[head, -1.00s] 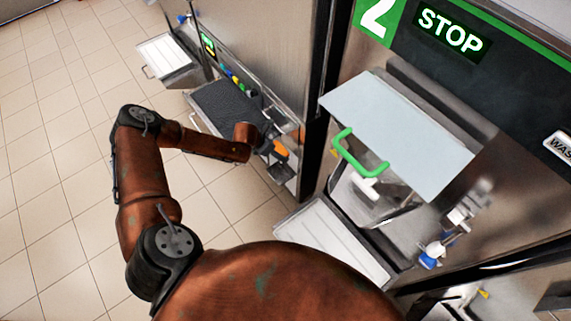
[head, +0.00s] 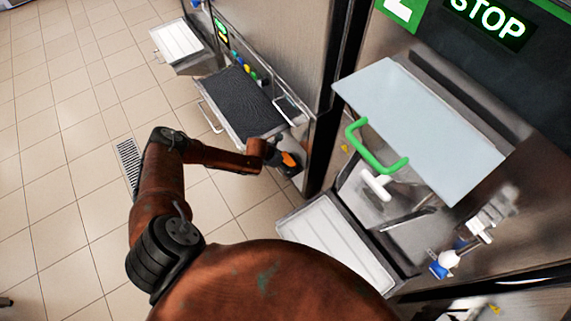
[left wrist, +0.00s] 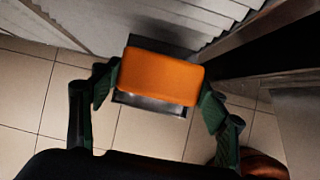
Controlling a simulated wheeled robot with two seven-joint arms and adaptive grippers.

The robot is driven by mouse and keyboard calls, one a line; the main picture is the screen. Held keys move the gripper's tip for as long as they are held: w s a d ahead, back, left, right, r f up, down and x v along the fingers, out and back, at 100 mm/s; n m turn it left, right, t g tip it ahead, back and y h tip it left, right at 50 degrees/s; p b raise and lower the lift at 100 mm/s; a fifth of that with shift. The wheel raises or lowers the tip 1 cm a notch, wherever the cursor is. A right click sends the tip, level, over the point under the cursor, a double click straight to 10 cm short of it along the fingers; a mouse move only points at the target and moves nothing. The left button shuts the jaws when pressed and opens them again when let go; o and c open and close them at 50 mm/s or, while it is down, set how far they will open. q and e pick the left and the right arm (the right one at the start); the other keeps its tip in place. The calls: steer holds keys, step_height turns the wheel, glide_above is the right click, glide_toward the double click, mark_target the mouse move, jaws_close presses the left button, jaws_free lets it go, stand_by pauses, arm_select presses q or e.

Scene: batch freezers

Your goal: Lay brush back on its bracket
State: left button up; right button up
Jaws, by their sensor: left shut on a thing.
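The brush shows as an orange block (left wrist: 160,75) in the left wrist view, and as a small orange patch (head: 290,159) in the head view. My left gripper (head: 284,158) is shut on it, with a green-dark finger at each side of the block in the left wrist view (left wrist: 158,90). A small metal plate that looks like the bracket (left wrist: 150,104) shows just below and behind the block, partly hidden by it. I cannot tell whether brush and plate touch. The bristles cannot be made out. My right gripper is not in view.
A dark ribbed shelf (head: 240,102) with a wire handle stands beside the gripper on the freezer front. A green handle (head: 372,150) and a pale lid (head: 425,125) stand to the right, above a white tray (head: 335,248). Tiled floor (head: 75,180) is free at left.

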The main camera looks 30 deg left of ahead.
arm_select(q)
step_height(320, 180, down, 2)
steer(key=shift+f, duration=0.35)
steer(key=shift+r, duration=0.1)
steer(key=shift+b, duration=0.35)
steer(key=o, duration=0.7)
steer(key=shift+f, duration=0.2)
steer(key=o, duration=0.4)
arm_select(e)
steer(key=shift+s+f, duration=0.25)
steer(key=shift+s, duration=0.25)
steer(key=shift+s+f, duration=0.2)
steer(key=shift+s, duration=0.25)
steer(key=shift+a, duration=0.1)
